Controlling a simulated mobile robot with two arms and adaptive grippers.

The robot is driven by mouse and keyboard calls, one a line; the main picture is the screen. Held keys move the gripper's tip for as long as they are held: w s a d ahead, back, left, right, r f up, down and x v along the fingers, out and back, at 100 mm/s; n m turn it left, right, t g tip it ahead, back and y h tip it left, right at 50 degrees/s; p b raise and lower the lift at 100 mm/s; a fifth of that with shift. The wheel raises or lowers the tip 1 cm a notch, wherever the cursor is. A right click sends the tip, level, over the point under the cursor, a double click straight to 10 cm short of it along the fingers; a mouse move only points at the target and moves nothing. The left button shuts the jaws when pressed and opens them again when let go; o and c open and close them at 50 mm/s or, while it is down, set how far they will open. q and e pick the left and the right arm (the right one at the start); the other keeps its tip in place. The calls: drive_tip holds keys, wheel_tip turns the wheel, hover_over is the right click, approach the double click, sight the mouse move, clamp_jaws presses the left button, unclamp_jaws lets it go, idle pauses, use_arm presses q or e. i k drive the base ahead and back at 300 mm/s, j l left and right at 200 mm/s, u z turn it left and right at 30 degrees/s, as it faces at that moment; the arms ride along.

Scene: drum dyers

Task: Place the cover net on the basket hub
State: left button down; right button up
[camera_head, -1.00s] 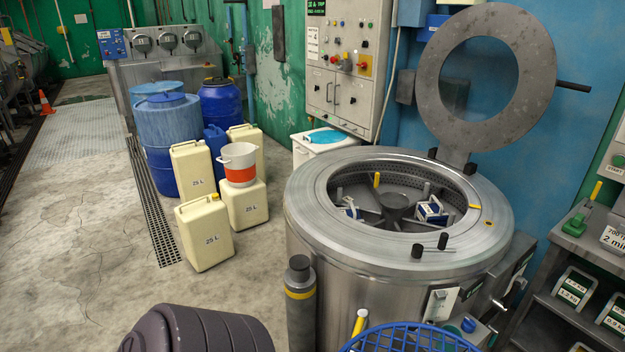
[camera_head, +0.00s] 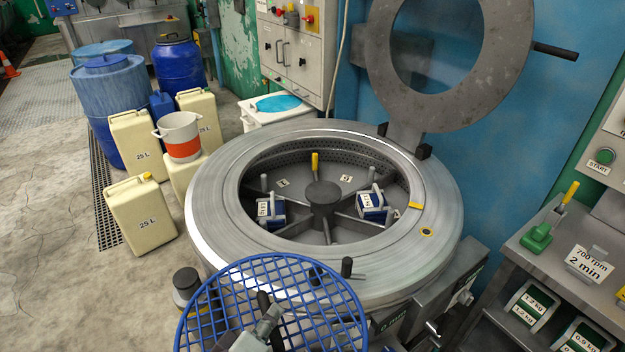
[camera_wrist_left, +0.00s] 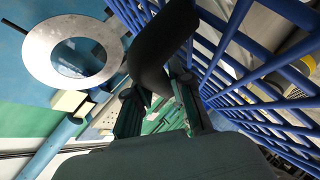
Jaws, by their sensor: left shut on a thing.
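The cover net (camera_head: 215,300) is a round blue grid at the bottom of the head view, in front of the drum machine. My left gripper (camera_head: 268,308) is over it and shut on it. The net is apart from the hub, on the near side of the drum rim. My right gripper is not in view.
The drum's lid (camera_head: 450,60) stands raised behind it. Blue-and-white blocks (camera_head: 372,204) sit between the spokes, and a yellow-topped peg (camera_head: 315,163) stands behind the hub. Dark knobs (camera_head: 347,267) stick up at the near rim. A shelf (camera_head: 520,262) is at right.

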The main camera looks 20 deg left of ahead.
sight(323, 190)
drive_tip(key=i+l, duration=1.25)
